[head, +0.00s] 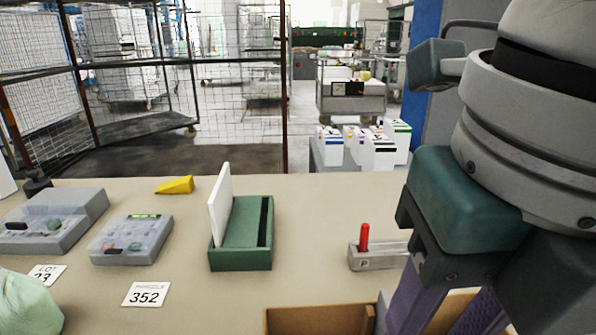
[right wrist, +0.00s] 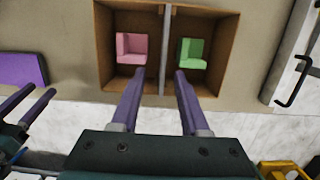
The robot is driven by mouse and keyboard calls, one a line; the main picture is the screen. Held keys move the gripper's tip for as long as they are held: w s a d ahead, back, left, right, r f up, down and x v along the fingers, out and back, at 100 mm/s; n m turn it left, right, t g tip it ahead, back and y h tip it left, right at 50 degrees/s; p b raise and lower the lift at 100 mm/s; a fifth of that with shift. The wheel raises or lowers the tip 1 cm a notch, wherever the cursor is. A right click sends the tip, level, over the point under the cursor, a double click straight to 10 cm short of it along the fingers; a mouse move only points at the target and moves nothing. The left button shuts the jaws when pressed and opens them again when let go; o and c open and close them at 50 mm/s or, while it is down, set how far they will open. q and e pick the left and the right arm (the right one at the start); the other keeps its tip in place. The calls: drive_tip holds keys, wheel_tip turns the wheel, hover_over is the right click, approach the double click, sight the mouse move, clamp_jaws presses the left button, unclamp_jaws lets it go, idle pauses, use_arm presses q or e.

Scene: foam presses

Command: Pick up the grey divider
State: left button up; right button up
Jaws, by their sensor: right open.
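The grey divider (right wrist: 166,45) is a thin upright wall across the middle of a brown open box (right wrist: 103,60). In the right wrist view a pink foam piece (right wrist: 131,48) lies in the left compartment and a green one (right wrist: 191,53) in the right. My right gripper (right wrist: 161,76) is open; its purple fingers reach over the box's near side, one to each side of the divider's line. I cannot tell their height above it. In the head view the divider's end (head: 381,310) shows beside a purple finger. My left gripper (right wrist: 45,92) is open and apart at the left edge of the wrist view.
In the head view a green tray with a white panel (head: 220,200), a grey block with a red peg (head: 364,238), grey cases (head: 130,240) and a yellow wedge (head: 175,185) stand on the table (head: 310,220). A purple slab (right wrist: 22,69) lies left of the box.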

sight(384, 300)
drive_tip(key=f, duration=0.4)
drive_tip(key=shift+w+d+f, duration=0.2)
drive_tip(key=shift+f, duration=0.05)
drive_tip(key=f, duration=0.1)
drive_tip(key=w+f, duration=0.1)
drive_tip(key=f, duration=0.1)
drive_tip(key=f+b, duration=0.1)
drive_tip(key=f, duration=0.1)
drive_tip(key=shift+w+f, duration=0.15)
drive_tip(key=shift+w, duration=0.15)
clamp_jaws()
